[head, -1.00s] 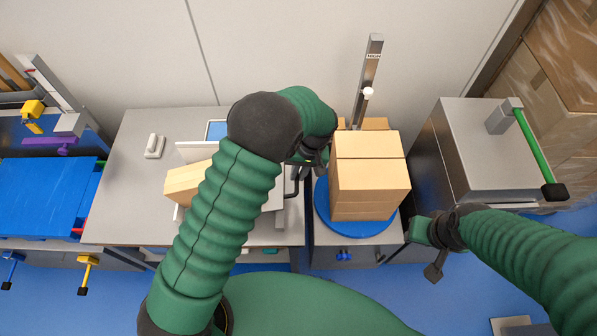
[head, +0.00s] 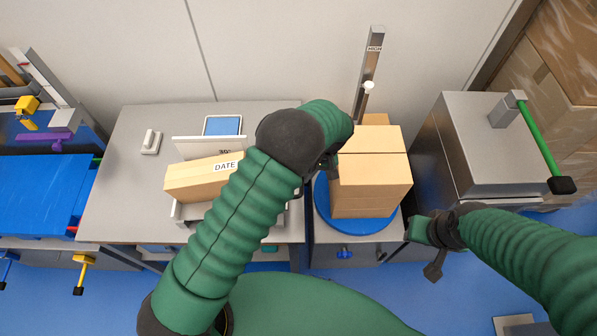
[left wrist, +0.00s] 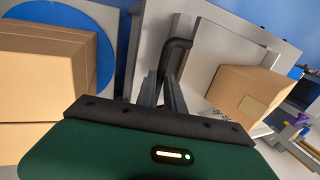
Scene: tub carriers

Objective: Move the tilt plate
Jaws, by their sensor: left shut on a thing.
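The tilt plate (left wrist: 222,52) is a pale grey plate in the left wrist view, with a bent black handle (left wrist: 176,55) at its near side. My left gripper (left wrist: 170,84) is shut on the black handle. A tan carton (head: 205,178) marked DATE rests on the plate, tilted in the head view; it also shows in the wrist view (left wrist: 248,98). Behind it stands a white panel (head: 197,146) marked 30°. In the head view my left arm covers the handle and much of the plate. My right gripper (head: 432,243) is at the lower right, away from the plate.
A large carton (head: 370,172) sits on a blue turntable (head: 345,225) close to the right of my left gripper. A post (head: 368,70) marked HIGH rises behind it. A steel cabinet (head: 490,150) with a green lever stands farther right. The table's left side is mostly clear.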

